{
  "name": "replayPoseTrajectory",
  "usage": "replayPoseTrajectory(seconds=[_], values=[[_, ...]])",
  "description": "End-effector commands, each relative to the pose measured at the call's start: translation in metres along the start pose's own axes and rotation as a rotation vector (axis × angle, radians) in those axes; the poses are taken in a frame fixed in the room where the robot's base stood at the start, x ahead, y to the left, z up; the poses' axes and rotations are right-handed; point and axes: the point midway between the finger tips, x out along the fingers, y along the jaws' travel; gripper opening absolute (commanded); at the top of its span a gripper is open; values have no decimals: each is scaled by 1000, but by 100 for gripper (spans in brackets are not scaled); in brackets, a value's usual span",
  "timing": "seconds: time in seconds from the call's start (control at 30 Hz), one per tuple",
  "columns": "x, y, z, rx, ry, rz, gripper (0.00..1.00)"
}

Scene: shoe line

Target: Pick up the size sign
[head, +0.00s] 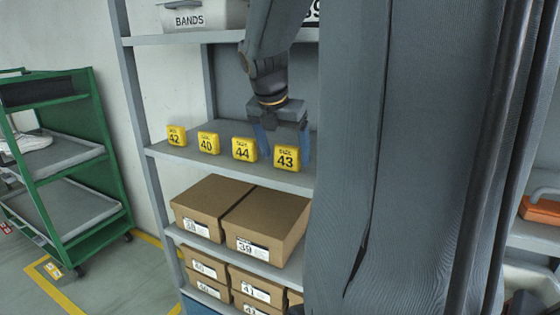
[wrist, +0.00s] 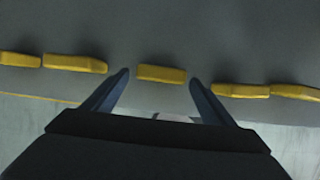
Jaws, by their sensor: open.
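Yellow size signs stand in a row along the front edge of a grey shelf: 42 (head: 176,135), 40 (head: 208,142), 44 (head: 244,149) and 43 (head: 286,157). The task does not say which number is meant. My gripper (head: 285,145) is open and points down over the shelf at sign 43, with one finger on each side of it. In the wrist view, one yellow sign (wrist: 162,73) lies between the open fingertips (wrist: 158,80), with a gap on each side. Its number does not show there.
Neighbouring signs (wrist: 75,64) and (wrist: 240,90) stand close outside both fingers. Brown shoe boxes (head: 265,225) fill the shelf below. A white BANDS bin (head: 200,18) is above. A green trolley (head: 75,185) stands left. My own body hides the right part of the shelf.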

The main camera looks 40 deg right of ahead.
Motion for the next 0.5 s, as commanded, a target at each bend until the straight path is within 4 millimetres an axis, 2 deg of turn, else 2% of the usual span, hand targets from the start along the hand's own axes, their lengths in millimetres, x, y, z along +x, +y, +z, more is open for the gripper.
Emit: replayPoseTrajectory(seconds=[0.13,0.37,0.5], values=[[12,0,0,0,0,-1,78],[13,0,0,0,0,0,78],[13,0,0,0,0,0,56]])
